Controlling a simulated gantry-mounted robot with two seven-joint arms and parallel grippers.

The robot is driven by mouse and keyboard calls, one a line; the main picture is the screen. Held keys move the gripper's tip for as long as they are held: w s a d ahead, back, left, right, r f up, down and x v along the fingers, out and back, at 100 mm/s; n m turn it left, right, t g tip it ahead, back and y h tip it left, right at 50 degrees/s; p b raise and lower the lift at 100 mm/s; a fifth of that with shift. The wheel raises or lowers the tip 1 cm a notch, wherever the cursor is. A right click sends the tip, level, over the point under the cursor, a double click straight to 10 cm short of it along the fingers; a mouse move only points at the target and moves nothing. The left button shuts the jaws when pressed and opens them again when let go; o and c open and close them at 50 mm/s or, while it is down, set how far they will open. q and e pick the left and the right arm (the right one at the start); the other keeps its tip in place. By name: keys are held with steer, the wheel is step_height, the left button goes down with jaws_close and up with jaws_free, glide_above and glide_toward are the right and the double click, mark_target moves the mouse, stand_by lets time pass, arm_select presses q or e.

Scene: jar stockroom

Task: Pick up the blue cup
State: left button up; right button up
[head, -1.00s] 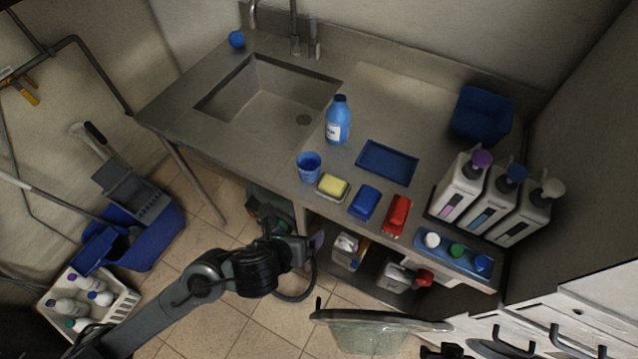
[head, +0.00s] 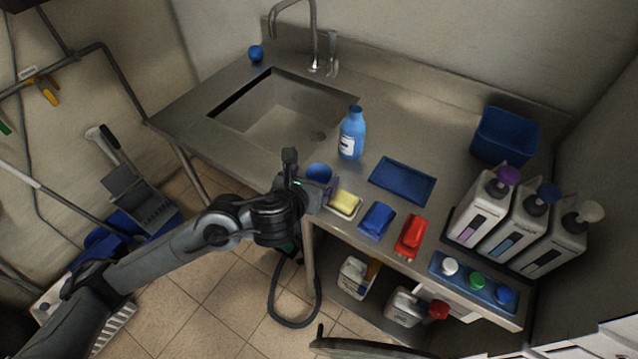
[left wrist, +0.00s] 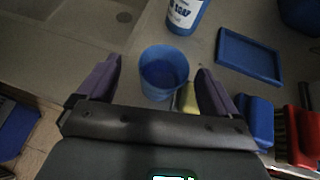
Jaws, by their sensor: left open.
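The blue cup (head: 318,172) stands upright at the front edge of the metal counter, partly hidden behind my left gripper in the head view. In the left wrist view the cup (left wrist: 163,72) is seen from above at a slant, between and just beyond the two purple fingers. My left gripper (left wrist: 157,85) is open, with a finger on each side of the cup and a gap on both sides. In the head view my left gripper (head: 322,188) is at the counter's front edge, close to the cup. My right gripper is not in view.
A yellow sponge (head: 344,203) sits just right of the cup, with a blue brush (head: 377,219) and a red brush (head: 411,236) beyond. A blue soap bottle (head: 352,135) stands behind. A flat blue tray (head: 402,181) lies to the right. The sink (head: 280,110) is behind left.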

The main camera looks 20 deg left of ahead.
mark_target(323, 170)
arm_select(q)
steer(key=shift+d+b+x, duration=0.2)
steer(key=shift+b+x, duration=0.15)
steer(key=shift+x, duration=2.35)
steer(key=shift+s+f, duration=0.1)
steer(key=shift+c, duration=0.2)
steer(key=c, duration=1)
steer(key=shift+c, duration=0.2)
